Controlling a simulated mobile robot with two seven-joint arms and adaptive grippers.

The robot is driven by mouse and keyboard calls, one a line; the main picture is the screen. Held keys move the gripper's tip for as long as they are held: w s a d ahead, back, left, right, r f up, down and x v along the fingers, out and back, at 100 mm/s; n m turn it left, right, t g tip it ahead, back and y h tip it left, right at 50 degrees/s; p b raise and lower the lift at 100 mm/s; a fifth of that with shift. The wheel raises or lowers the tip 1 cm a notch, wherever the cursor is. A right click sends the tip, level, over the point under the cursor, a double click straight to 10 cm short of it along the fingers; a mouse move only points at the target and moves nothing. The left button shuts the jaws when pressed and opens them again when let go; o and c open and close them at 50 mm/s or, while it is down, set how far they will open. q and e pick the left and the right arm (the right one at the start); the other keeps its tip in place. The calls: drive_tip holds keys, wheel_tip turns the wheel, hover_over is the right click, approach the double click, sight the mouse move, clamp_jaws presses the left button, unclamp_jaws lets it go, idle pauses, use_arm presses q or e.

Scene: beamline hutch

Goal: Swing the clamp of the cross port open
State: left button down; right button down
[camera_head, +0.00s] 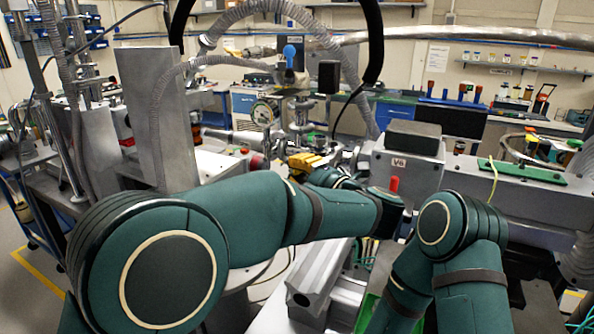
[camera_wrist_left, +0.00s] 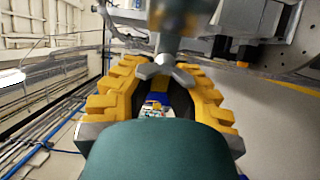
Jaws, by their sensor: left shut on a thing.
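My left gripper (camera_head: 306,160) reaches the steel vacuum fittings of the cross port (camera_head: 302,112) from the front in the head view. In the left wrist view its yellow ridged fingers (camera_wrist_left: 164,78) are shut on a small grey winged metal piece (camera_wrist_left: 163,66), which looks like the wing nut of the clamp. A blurred metal post rises beyond that piece. The rest of the clamp is hidden, and I cannot tell how far it stands open. My right gripper is out of view; only its arm shows at lower right.
A blue-topped fitting (camera_head: 289,54) and a black box (camera_head: 329,76) stand above the port. A grey block marked V6 (camera_head: 399,166) with a red knob (camera_head: 394,185) is close on the right. A tall grey plate (camera_head: 152,110) is on the left. Flexible metal hoses loop around the port.

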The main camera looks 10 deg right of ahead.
use_arm(q)
drive_tip(key=c, duration=0.9)
unclamp_jaws()
drive_tip(key=shift+c, duration=0.2)
drive_tip(key=o, duration=0.3)
wheel_tip(320, 180, up, 6)
drive_tip(key=shift+w+r, duration=0.1)
drive_tip(key=r, duration=0.2)
drive_tip(key=shift+s+r, duration=0.25)
drive_tip(key=shift+r, duration=0.1)
drive_tip(key=c, duration=0.3)
drive_tip(key=shift+w+r, duration=0.15)
drive_tip(key=shift+r, duration=0.45)
